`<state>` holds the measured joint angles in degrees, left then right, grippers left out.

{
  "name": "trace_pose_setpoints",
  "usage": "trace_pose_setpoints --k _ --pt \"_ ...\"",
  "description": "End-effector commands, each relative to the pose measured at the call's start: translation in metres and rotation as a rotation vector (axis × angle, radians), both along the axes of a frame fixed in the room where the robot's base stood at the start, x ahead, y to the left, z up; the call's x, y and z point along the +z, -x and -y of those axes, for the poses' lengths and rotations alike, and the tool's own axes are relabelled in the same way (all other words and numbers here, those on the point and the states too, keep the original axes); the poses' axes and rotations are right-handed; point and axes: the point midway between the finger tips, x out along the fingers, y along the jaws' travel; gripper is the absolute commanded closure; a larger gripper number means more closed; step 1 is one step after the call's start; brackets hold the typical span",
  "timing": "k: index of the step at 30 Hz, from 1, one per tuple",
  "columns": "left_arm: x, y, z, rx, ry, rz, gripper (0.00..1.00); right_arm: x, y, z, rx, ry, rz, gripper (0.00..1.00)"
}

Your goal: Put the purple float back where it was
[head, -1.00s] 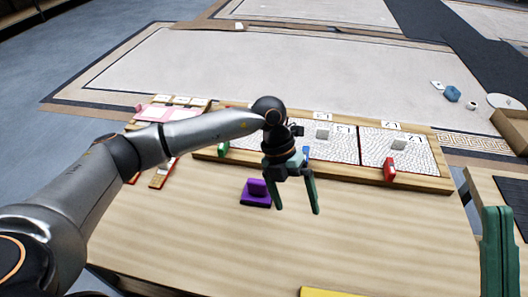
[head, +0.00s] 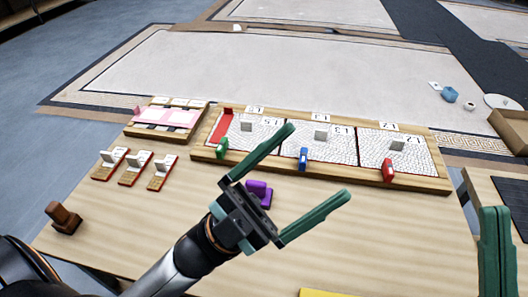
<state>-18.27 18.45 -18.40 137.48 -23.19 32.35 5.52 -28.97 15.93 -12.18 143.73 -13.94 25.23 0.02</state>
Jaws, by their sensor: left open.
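The purple float (head: 258,188) stands on the bare wood of the table, in front of the long tray (head: 310,168) of mosaic panels. Its lower left part is hidden behind my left gripper (head: 320,162). The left gripper is open, with its green fingers spread wide and pointing right and away, and nothing between them. I cannot tell whether it touches the float. My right gripper (head: 497,212) shows only partly at the right edge, and its opening cannot be made out.
Green (head: 222,148), blue (head: 303,158) and red (head: 388,170) floats stand along the tray's front edge. A brown float (head: 64,216) stands at the left. Three small card holders (head: 135,168) and a pink-topped tray (head: 168,117) lie beyond it. The table's right front is mostly clear.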

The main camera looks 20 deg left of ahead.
Motion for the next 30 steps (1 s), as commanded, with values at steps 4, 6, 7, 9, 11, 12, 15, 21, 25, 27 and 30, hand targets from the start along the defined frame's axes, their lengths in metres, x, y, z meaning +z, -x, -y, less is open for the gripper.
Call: trace_pose_setpoints --k 4,6,7,9,11,12,15,21,25,27,30 --pt "0.000 -0.006 -0.034 0.112 0.075 -0.122 0.00 0.000 0.000 0.000 0.001 0.000 0.002 1.00" --pt "-0.001 -0.007 -0.042 0.139 0.090 -0.155 0.00 0.001 0.000 0.000 0.000 0.000 0.003 1.00" --pt "-0.001 -0.007 -0.045 0.147 0.095 -0.163 0.00 0.001 0.000 0.000 0.000 0.000 0.003 1.00" --pt "-0.001 -0.008 -0.048 0.158 0.100 -0.175 0.00 0.001 0.000 0.000 0.001 0.000 0.004 1.00" --pt "-0.002 -0.008 -0.049 0.162 0.102 -0.178 0.00 0.001 0.000 0.000 0.001 0.000 0.005 1.00" --pt "-0.002 -0.008 -0.049 0.162 0.102 -0.178 0.00 0.001 0.000 0.000 0.000 0.000 0.005 1.00" --pt "-0.002 -0.008 -0.049 0.160 0.101 -0.178 0.00 0.002 0.000 0.000 0.001 0.000 0.006 1.00" --pt "-0.002 -0.008 -0.048 0.158 0.100 -0.176 0.00 0.002 0.000 0.000 0.001 0.000 0.007 1.00" --pt "0.000 -0.011 -0.048 0.162 0.099 -0.191 0.00 0.002 -0.002 0.001 -0.004 0.000 -0.011 1.00" --pt "0.000 -0.018 -0.049 0.172 0.097 -0.229 0.00 0.003 -0.009 0.002 -0.012 0.000 -0.050 1.00" --pt "-0.004 -0.035 -0.052 0.201 0.090 -0.334 0.00 -0.001 -0.027 0.004 -0.035 0.001 -0.156 1.00"
